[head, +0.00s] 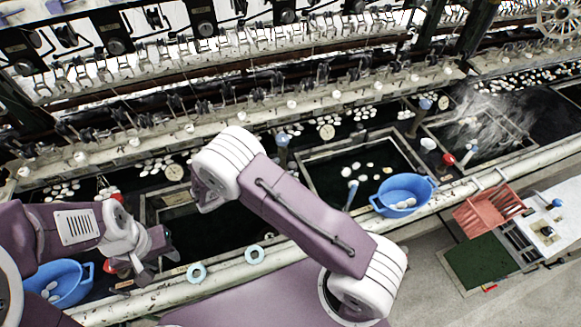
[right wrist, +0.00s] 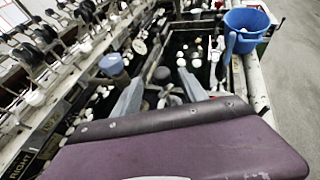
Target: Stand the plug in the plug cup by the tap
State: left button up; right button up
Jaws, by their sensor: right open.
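A blue-grey knob, which looks like a tap top (head: 282,140), stands on the back edge between two dark basins. It also shows in the right wrist view (right wrist: 111,65), left of my fingers. My right gripper (right wrist: 160,88) is open, its two fingers spread over the basin side. A small dark upright piece (right wrist: 162,75) shows between the fingertips; I cannot tell whether it is the plug or the plug cup, or whether it touches them. In the head view my right arm hides much around it. My left gripper (head: 158,262) appears open at the lower left.
A blue basket (head: 404,190) with white cocoons sits on the front rail; another blue basket (head: 62,284) is at lower left. A red crate (head: 488,208) stands at right. Reeling machinery lines the back.

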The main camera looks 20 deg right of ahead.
jog(key=b+v, duration=0.1)
jog(key=v, duration=0.5)
jog(key=s+d+m+g+y, duration=0.1)
jog(key=s+d+m+y, duration=0.1)
jog(key=s+m+y, duration=0.4)
jog(key=s+d+m+g+y, duration=0.2)
jog(key=s+m+y, duration=0.5)
jog(key=m, duration=0.9)
jog(key=shift+s+d, duration=0.75)
jog(key=shift+s, duration=0.05)
jog(key=shift+s+r, duration=0.1)
jog(key=shift+a, duration=0.1)
